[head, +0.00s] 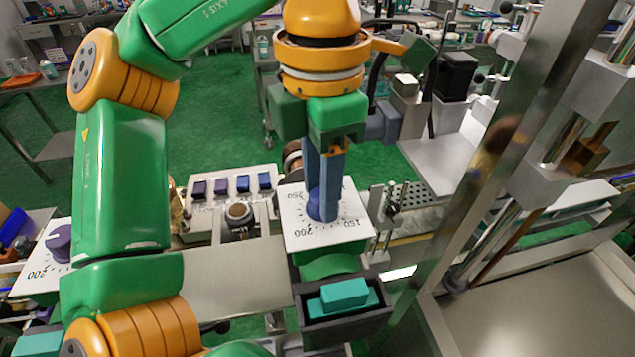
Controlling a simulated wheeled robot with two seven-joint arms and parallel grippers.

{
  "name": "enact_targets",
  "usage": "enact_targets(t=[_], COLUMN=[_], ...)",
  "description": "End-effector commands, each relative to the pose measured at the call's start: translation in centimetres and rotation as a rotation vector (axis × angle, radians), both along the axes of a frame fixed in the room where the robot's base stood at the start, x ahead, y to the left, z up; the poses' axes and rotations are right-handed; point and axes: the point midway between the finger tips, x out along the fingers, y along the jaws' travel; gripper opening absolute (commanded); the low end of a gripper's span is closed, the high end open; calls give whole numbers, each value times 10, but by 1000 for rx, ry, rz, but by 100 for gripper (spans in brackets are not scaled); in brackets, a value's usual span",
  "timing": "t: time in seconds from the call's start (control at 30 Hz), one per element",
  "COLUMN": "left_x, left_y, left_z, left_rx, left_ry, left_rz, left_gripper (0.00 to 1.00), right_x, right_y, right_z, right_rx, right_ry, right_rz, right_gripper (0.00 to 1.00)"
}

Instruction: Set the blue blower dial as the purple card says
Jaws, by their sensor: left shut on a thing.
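The blue blower dial (315,205) sits on a white scale plate (347,232). The plate's printed numbers, such as 150, 200 and 250, appear upside down. My left gripper (322,208) points down from above, with its blue-grey fingers shut on the dial. The fingers hide part of the dial, and I cannot read where it points. I cannot make out a purple card or any writing on one. My right gripper is not in view.
A purple dial (59,243) on another white plate is at far left. A panel with several dark blue and purple buttons (243,184) stands left of the gripper. A dark bin with teal blocks (345,294) is in front. A metal frame post (497,165) rises at right.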

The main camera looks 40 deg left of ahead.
Motion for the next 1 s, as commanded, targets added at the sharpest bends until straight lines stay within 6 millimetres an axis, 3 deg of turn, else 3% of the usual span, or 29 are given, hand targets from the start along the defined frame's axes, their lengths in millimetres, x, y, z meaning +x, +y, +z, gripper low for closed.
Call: enact_targets(t=[0.6, 1.0], left_x=[-1, -1], left_y=[-1, -2], left_z=[-1, -2], left_rx=[1, 1], left_ry=[0, 1], left_rz=[-575, -842], left_gripper=[0, 0], right_x=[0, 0], right_y=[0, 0], right_z=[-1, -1], right_rx=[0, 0], right_ry=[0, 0], right_rz=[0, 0], right_gripper=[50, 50])
